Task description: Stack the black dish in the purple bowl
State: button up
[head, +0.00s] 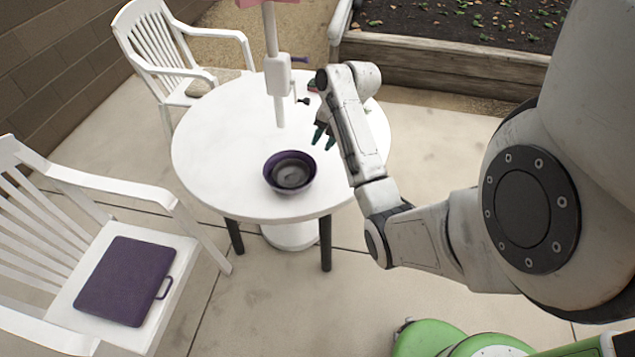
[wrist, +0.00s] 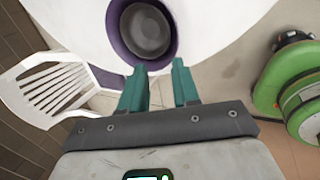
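The purple bowl (head: 281,157) stands upright near the front edge of the round white table (head: 215,150). The black dish (head: 293,175) rests inside it, and the bowl's rim surrounds it. In the wrist view the bowl (wrist: 122,42) and the dish (wrist: 147,30) show at the top, beyond the fingertips. My gripper (head: 324,139) is above the table, right of and behind the bowl in the head view. Its two teal fingers are apart with nothing between them, as the wrist view shows (wrist: 159,70).
A white pole with a crank (head: 278,80) rises from the table behind the bowl. White chairs stand behind (head: 160,50) and at the left (head: 75,245), the near one with a purple cushion (head: 125,280). A raised bed (head: 440,60) is at the back. The tabletop's left side is clear.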

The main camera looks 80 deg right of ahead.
jog(key=w+a+f+m+g, duration=0.1)
jog(key=a+f+m, duration=0.15)
jog(key=a, duration=0.55)
jog(key=w+a+f+m+y, duration=0.15)
jog(key=a+m, duration=0.25)
jog(key=a, duration=0.4)
jog(key=w+a+f+m+g+h, duration=0.1)
jog(key=w+a+f+m, duration=0.15)
jog(key=a, duration=0.45)
jog(key=s+a+m+g, duration=0.1)
jog(key=s+a+m, duration=0.9)
jog(key=s+a, duration=0.2)
jog(key=shift+a+f+m+h, duration=0.2)
jog(key=shift+a+m+h, duration=0.25)
jog(key=shift+a, duration=0.1)
